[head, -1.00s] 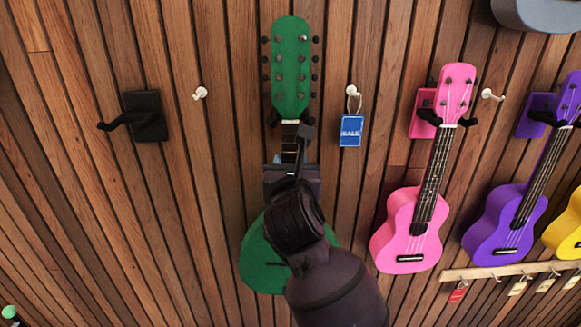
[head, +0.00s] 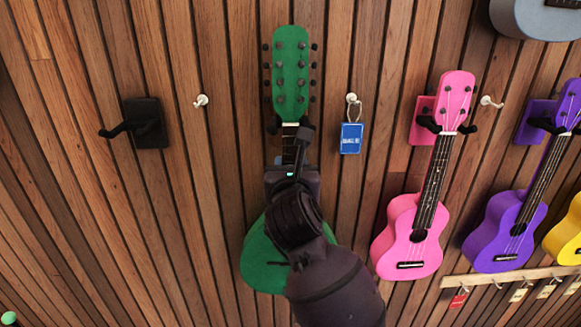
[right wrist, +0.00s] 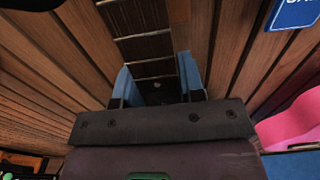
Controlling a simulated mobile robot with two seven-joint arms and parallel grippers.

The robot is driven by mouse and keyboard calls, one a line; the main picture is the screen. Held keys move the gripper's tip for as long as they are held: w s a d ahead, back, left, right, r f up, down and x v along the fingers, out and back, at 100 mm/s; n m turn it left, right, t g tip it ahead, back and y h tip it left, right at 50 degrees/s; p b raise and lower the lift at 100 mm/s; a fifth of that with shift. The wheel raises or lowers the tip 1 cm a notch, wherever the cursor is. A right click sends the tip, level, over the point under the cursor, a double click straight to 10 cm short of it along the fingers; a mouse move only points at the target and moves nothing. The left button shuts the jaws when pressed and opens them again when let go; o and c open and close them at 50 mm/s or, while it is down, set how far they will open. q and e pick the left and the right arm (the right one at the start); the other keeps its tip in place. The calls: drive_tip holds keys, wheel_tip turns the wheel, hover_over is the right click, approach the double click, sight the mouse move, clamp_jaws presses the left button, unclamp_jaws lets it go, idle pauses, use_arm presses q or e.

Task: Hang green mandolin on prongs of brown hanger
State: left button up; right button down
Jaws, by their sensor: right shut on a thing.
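The green mandolin (head: 291,85) is upright against the wood-slat wall in the head view, headstock up. My right gripper (head: 291,165) is shut on its neck below the headstock; my arm covers much of the body. In the right wrist view, the blue-padded fingers of my right gripper (right wrist: 157,85) flank the fretted neck of the green mandolin (right wrist: 145,45). Dark prongs of a hanger (head: 305,134) show on both sides of the neck, just under the headstock. The hanger's plate is hidden, so its brown colour cannot be confirmed. My left gripper is out of view.
A black hanger (head: 145,123) is empty at left. White pegs (head: 201,100) and a blue sale tag (head: 351,138) flank the mandolin. A pink ukulele (head: 413,228) and a purple ukulele (head: 505,225) hang at right, above a rail (head: 480,279) with small tags.

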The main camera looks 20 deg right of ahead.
drive_tip(key=shift+f+b, duration=0.5)
drive_tip(key=shift+f, duration=0.3)
idle(0.6)
drive_tip(key=c, duration=0.7)
unclamp_jaws()
drive_tip(key=shift+o, duration=0.3)
drive_tip(key=shift+f, duration=0.15)
drive_tip(key=shift+s, duration=0.15)
drive_tip(key=shift+p+v, duration=0.3)
drive_tip(key=shift+v, duration=0.6)
drive_tip(key=shift+s, duration=0.15)
